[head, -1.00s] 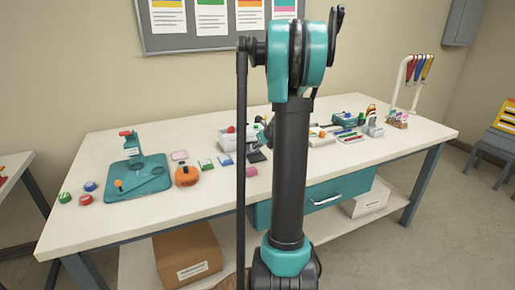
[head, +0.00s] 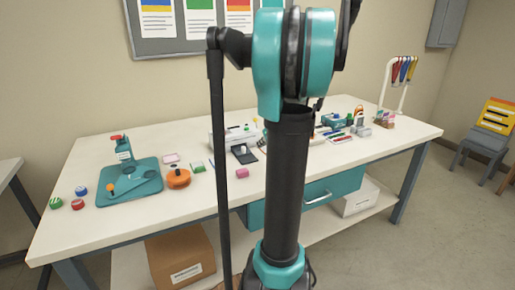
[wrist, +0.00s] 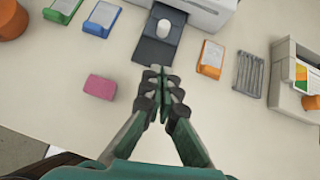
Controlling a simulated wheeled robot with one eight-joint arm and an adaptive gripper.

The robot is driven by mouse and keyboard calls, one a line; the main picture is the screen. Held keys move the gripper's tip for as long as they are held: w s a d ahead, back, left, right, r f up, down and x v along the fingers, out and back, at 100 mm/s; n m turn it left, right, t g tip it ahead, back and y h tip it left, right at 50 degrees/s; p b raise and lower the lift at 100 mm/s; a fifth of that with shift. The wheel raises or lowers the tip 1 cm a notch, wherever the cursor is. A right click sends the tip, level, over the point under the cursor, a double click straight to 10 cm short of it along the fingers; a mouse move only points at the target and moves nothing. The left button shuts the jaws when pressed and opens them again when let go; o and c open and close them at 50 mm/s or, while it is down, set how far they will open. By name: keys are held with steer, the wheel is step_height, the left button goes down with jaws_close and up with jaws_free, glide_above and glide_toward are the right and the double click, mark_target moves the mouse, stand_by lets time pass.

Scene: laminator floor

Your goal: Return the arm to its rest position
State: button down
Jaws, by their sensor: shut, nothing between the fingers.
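My gripper (wrist: 158,76) is shut and empty in the wrist view, its fingertips together above the white table (wrist: 60,125). A pink block (wrist: 100,87) lies to its left and an orange-framed card (wrist: 210,58) to its right. A dark tray (wrist: 150,50) in front of a white machine (wrist: 205,8) lies just beyond the fingertips, with a small white cylinder (wrist: 163,28) on it. In the head view my arm stands upright in front of the table (head: 110,225) and hides part of its middle; the gripper cannot be made out there.
A teal press on a board (head: 130,188), an orange round dispenser (head: 178,179) and several caps stand at the table's left. A cardboard box (head: 180,262) is on the lower shelf.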

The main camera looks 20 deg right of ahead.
steer(key=shift+s+r, duration=0.25)
steer(key=shift+s, duration=0.05)
steer(key=s+a+f+n+g, duration=0.1)
steer(key=s+a+f+n, duration=0.1)
steer(key=a+n, duration=0.3)
steer(key=s+a+f+n+g, duration=0.1)
steer(key=s+a+f+n, duration=0.1)
steer(key=s+a+n, duration=0.3)
steer(key=s+a+f+n, duration=0.2)
steer(key=s+a+n, duration=0.2)
steer(key=a+n, duration=0.1)
steer(key=shift+f+n+g, duration=0.35)
steer(key=shift+n+g, duration=0.05)
steer(key=shift+n, duration=0.3)
steer(key=s+a+f+n+g+h, duration=0.1)
steer(key=s+a+f+n, duration=0.2)
steer(key=s+n, duration=0.4)
steer(key=s+a+f+n, duration=0.3)
steer(key=s+n, duration=0.4)
steer(key=n, duration=0.3)
steer(key=shift+s+f+g+h, duration=0.3)
steer(key=shift+f+g+h, duration=0.1)
steer(key=shift+f, duration=0.35)
